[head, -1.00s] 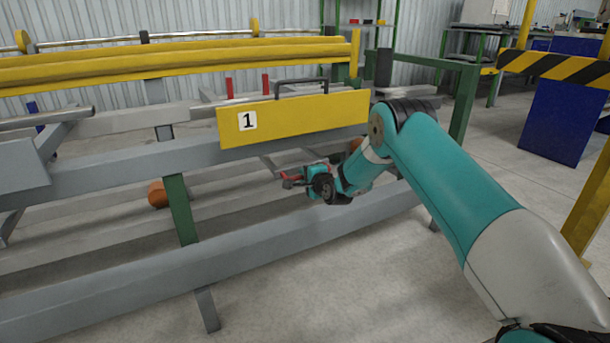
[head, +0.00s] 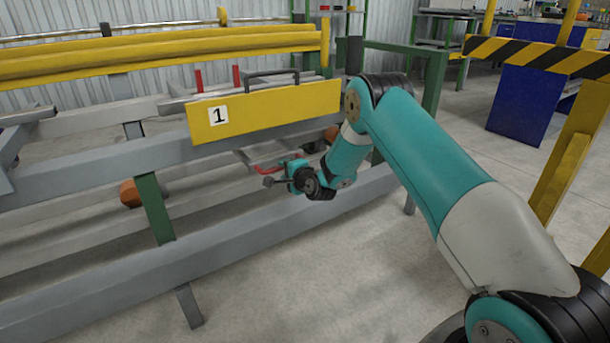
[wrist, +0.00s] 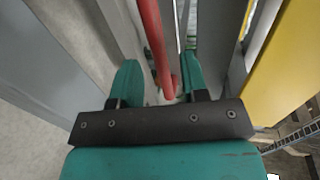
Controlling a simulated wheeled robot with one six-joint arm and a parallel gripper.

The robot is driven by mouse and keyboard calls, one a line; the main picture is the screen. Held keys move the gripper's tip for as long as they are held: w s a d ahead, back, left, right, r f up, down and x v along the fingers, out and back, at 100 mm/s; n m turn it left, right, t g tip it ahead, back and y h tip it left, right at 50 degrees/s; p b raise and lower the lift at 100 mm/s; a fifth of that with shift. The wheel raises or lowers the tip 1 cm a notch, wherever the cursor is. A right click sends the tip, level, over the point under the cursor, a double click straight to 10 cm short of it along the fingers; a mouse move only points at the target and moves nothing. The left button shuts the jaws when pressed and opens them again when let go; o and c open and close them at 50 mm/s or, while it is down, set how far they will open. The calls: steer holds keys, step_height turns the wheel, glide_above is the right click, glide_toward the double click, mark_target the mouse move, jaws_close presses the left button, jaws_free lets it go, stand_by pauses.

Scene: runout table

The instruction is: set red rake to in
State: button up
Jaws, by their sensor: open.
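The red rake's curved red bar (head: 268,170) shows in the head view just below the yellow plate marked 1. My gripper (head: 274,180) is right at this bar, on the near side of the table. In the wrist view the red bar (wrist: 152,40) runs down the picture, and its bent lower end lies between the two teal fingers. My gripper (wrist: 160,78) is open, with a finger on either side of the bar. I cannot tell whether either finger touches it. The rest of the rake is hidden behind the plate and beams.
The yellow plate (head: 270,110) with a black handle sits close above my gripper; it is also at the right in the wrist view (wrist: 285,60). A long grey beam (head: 240,235) runs below. Two red posts (head: 198,79) stand behind the plate. The floor in front is clear.

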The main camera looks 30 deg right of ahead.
steer(key=v, duration=1.3)
steer(key=shift+s+p, duration=0.15)
steer(key=shift+p, duration=0.2)
steer(key=shift+d, duration=0.15)
